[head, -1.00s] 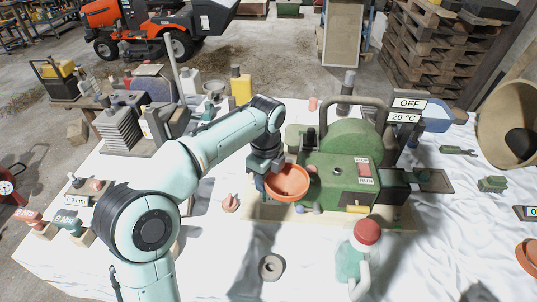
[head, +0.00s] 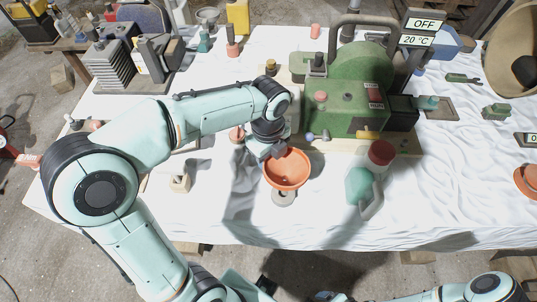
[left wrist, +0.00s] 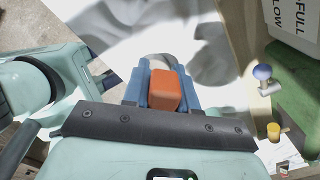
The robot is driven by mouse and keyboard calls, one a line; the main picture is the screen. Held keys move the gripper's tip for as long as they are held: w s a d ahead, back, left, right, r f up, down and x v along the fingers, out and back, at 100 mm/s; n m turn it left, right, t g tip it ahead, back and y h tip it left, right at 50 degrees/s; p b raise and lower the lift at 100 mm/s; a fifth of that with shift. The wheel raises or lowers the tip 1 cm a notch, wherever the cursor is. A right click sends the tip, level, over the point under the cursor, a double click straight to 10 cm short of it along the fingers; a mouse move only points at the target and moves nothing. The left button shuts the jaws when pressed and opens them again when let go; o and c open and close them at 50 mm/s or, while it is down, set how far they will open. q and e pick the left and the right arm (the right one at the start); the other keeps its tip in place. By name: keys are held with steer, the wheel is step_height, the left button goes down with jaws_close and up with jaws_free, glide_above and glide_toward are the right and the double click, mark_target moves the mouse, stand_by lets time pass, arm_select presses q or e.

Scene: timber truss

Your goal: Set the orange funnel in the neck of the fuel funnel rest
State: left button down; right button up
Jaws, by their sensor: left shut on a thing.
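The orange funnel (head: 287,170) is a round bowl held by my left gripper (head: 273,151) at its far-left rim in the head view. In the left wrist view an orange block (left wrist: 165,90), apparently the funnel's grip part, sits between the blue fingers of my left gripper (left wrist: 163,92). A grey ring-shaped piece (head: 284,198), probably the fuel funnel rest, lies on the white cloth. The funnel's near edge partly covers it in the head view, so its neck is hidden. The funnel looks raised above the cloth. Part of my right arm shows at the bottom edge; its gripper is unclear.
A green engine unit (head: 345,112) on a wooden board stands just behind the funnel. A small wooden block (head: 179,182) lies to the left. The cloth in front (head: 300,225) is clear.

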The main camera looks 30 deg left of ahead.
arm_select(q)
steer(key=shift+f+b, duration=1.15)
steer(key=shift+f, duration=0.8)
steer(key=shift+f+b, duration=0.55)
steer(key=shift+f, duration=0.4)
arm_select(e)
steer(key=s+f, duration=0.1)
steer(key=f, duration=0.1)
steer(key=s+f, duration=0.1)
steer(key=f, duration=0.1)
steer(key=shift+s, duration=0.2)
steer(key=shift+w+r, duration=0.15)
arm_select(q)
steer(key=shift+f+b, duration=0.55)
steer(key=shift+f, duration=0.6)
arm_select(e)
steer(key=shift+s+f, duration=0.4)
steer(key=shift+f, duration=0.45)
arm_select(q)
steer(key=c, duration=0.8)
jaws_free()
